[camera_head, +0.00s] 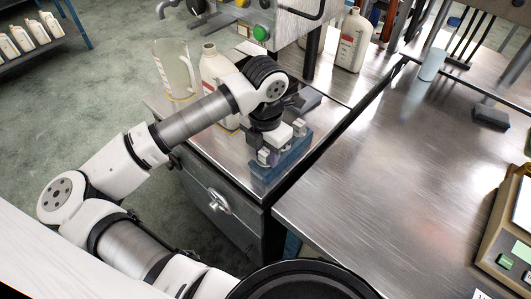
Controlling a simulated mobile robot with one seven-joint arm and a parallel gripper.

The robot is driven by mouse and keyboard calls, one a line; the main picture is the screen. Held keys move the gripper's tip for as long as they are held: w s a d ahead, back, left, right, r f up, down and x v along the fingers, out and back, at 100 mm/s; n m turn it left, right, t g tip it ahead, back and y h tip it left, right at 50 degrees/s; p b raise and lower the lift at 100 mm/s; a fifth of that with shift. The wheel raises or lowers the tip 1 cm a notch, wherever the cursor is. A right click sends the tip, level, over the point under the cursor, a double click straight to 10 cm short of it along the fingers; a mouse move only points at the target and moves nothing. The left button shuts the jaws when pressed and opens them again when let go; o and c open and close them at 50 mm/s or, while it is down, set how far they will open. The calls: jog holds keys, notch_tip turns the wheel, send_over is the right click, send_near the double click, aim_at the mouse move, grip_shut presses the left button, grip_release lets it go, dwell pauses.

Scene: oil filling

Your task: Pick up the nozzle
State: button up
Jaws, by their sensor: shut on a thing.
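My gripper (282,149) is low over the steel work surface (205,145) left of the gap, pointing down. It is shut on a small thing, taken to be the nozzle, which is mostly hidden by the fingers. A blue holder (293,158) lies directly under and beside the fingers. I cannot tell whether the nozzle is still touching the holder.
A clear jug (172,70) and a white bottle (212,66) stand left of my arm, the bottle close to it. Another white bottle (352,42) stands at the back. The steel table (385,170) on the right is largely clear, with a scale (508,235) at its right edge.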

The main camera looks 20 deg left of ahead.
aim_at(265, 151)
notch_tip(265, 151, up, 20)
jog(key=b, duration=0.2)
jog(key=shift+b, duration=0.4)
jog(key=shift+f, duration=0.15)
dwell(0.3)
